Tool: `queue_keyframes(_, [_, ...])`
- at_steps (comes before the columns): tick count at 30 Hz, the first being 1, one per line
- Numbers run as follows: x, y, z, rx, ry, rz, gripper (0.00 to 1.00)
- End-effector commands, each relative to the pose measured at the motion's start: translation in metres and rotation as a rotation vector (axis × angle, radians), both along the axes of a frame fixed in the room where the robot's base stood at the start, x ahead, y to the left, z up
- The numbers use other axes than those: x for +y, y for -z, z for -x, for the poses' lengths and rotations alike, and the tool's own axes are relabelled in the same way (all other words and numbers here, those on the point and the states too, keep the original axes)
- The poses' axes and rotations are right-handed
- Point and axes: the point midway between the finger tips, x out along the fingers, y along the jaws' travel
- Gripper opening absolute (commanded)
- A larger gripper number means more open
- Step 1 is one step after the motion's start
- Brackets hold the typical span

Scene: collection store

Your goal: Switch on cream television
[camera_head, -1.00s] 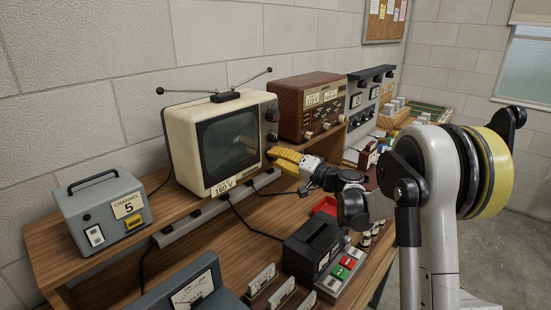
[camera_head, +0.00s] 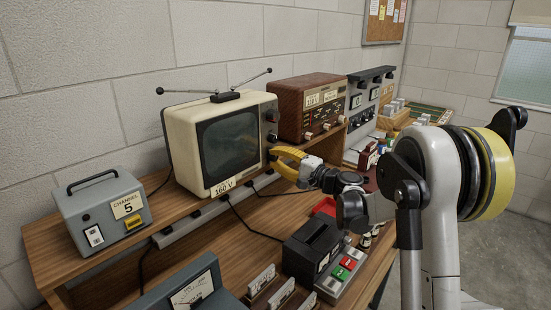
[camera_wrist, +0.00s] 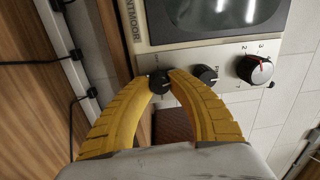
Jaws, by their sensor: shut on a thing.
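The cream television (camera_head: 181,150) stands on the raised wooden shelf with its two-rod antenna on top. Its screen (camera_head: 230,142) looks dark with faint reflections. My gripper (camera_head: 270,157) is at the lower right of its front. In the wrist view the yellow fingers of my gripper (camera_wrist: 160,80) are closed around the small black knob (camera_wrist: 159,84) on the front panel, one finger on each side. A second black knob (camera_wrist: 206,75) and a larger silver-and-black dial (camera_wrist: 256,69) with numbers sit beside it. The held knob's marking is partly hidden.
A grey box marked channel 5 (camera_head: 98,211) stands left of the television, a brown radio-like set (camera_head: 298,106) to its right. A black unit (camera_head: 314,249) with coloured buttons and a grey meter (camera_head: 186,293) are in front. Cables run along the power strip (camera_head: 205,212).

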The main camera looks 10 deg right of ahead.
Motion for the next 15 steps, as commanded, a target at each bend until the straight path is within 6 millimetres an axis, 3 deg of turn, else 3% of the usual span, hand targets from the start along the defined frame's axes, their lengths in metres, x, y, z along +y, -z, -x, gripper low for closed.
queue_keyframes(6, [-0.0006, -0.0002, -0.0004, -0.001, 0.002, 0.001, 0.00])
queue_keyframes(7, [-0.0006, -0.0002, -0.0004, -0.001, 0.002, 0.001, 0.24])
queue_keyframes(9, [-0.0005, -0.0001, -0.0003, -0.001, 0.001, 0.001, 0.45])
queue_keyframes(15, [-0.0002, 0.0000, -0.0002, -0.001, 0.001, 0.001, 0.46])
